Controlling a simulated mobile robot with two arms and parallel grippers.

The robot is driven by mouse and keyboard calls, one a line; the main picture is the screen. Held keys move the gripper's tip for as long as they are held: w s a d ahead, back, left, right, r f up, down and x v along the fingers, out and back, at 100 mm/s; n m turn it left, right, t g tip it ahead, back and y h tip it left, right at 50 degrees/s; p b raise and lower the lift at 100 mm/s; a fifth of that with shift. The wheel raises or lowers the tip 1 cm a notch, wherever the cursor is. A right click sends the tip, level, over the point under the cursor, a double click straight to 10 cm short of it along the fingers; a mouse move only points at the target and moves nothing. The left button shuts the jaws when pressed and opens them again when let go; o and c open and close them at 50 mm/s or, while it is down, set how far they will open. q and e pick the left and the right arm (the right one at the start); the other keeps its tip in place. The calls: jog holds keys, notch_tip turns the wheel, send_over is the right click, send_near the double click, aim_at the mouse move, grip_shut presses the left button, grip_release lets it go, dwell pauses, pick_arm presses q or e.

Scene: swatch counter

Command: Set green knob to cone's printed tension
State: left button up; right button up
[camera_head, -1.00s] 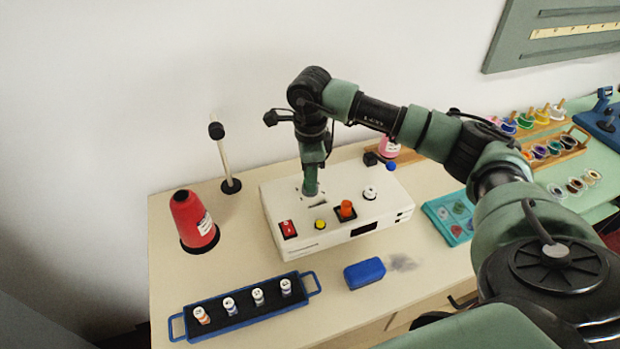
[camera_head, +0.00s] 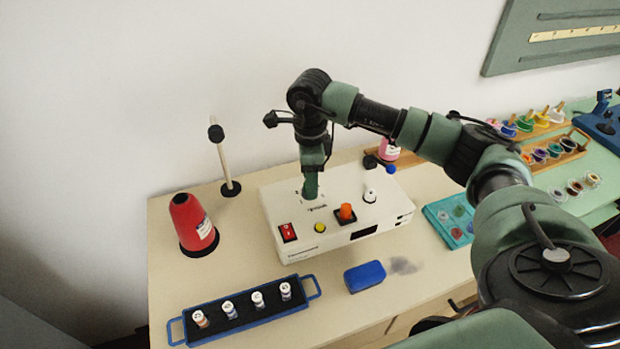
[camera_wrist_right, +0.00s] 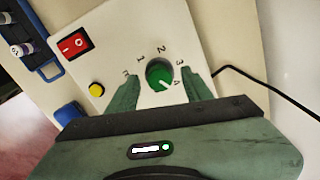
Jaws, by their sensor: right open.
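The green knob (camera_wrist_right: 159,73) is on top of a white box (camera_head: 285,200), with printed numbers around it in the right wrist view. Its white mark points to the lower right, near the 4. My right gripper (camera_wrist_right: 161,77) is open, with one finger on each side of the knob; I cannot tell whether they touch it. In the head view the right gripper (camera_head: 311,190) points down at the box and hides the knob. A red cone (camera_head: 188,215) stands left of the box; its white label is too small to read. My left gripper is not in view.
The box has a red switch (camera_head: 288,232), yellow button (camera_head: 320,228), orange knob (camera_head: 346,212) and white knob (camera_head: 370,195). A blue spool tray (camera_head: 240,322) and blue block (camera_head: 365,276) lie in front. A pink cone (camera_head: 388,150) stands behind; a thin post (camera_head: 224,160) rises at left.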

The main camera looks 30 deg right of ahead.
notch_tip(320, 180, up, 8)
jog(key=shift+f+b, duration=0.15)
jog(key=shift+b, duration=0.75)
